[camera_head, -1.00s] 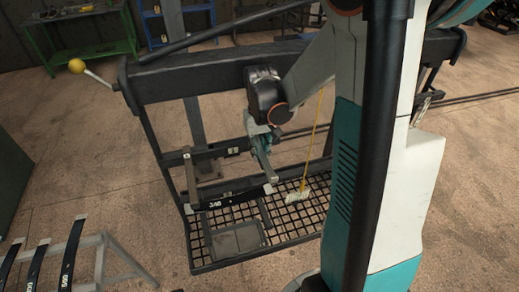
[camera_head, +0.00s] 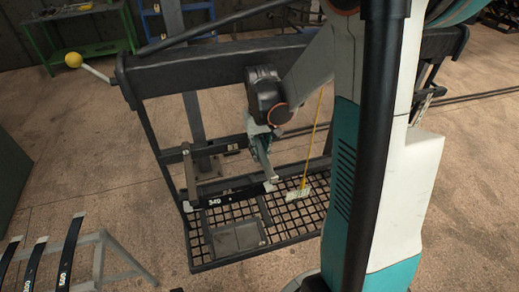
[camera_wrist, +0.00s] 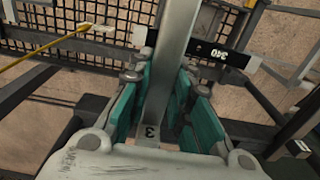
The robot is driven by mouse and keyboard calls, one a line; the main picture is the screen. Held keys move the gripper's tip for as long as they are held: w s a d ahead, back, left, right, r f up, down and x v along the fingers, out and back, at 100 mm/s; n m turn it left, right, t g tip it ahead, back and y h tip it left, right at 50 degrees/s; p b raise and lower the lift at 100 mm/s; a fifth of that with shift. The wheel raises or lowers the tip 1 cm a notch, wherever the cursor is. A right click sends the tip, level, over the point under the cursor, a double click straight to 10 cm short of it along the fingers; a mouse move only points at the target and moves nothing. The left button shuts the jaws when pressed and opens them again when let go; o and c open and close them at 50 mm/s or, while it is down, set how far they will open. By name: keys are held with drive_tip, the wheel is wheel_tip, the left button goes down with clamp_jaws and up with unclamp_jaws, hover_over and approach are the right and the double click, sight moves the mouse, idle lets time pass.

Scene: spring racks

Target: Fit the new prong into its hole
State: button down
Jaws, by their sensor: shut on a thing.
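My gripper (camera_wrist: 157,82) is shut on a long grey flat bar, the prong (camera_wrist: 178,28), with teal finger pads on both sides of it. In the head view my gripper (camera_head: 264,162) hides most of the bar, in front of the rack's cross beam. A similar bar (camera_head: 189,178) stands at the left of that beam.
A black strip marked "340" (camera_head: 236,196) spans from the left bar to beneath my gripper, above a mesh floor (camera_head: 290,218). A yellow-handled brush (camera_head: 298,193) stands on the mesh. More black strips (camera_head: 70,250) lie on a grey stand at left.

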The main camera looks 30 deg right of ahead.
sight(260, 148)
drive_tip(key=shift+f+b, duration=0.45)
drive_tip(key=shift+f, duration=0.05)
drive_tip(key=c, duration=1.4)
unclamp_jaws()
drive_tip(key=shift+r, duration=0.1)
wheel_tip(260, 148, up, 12)
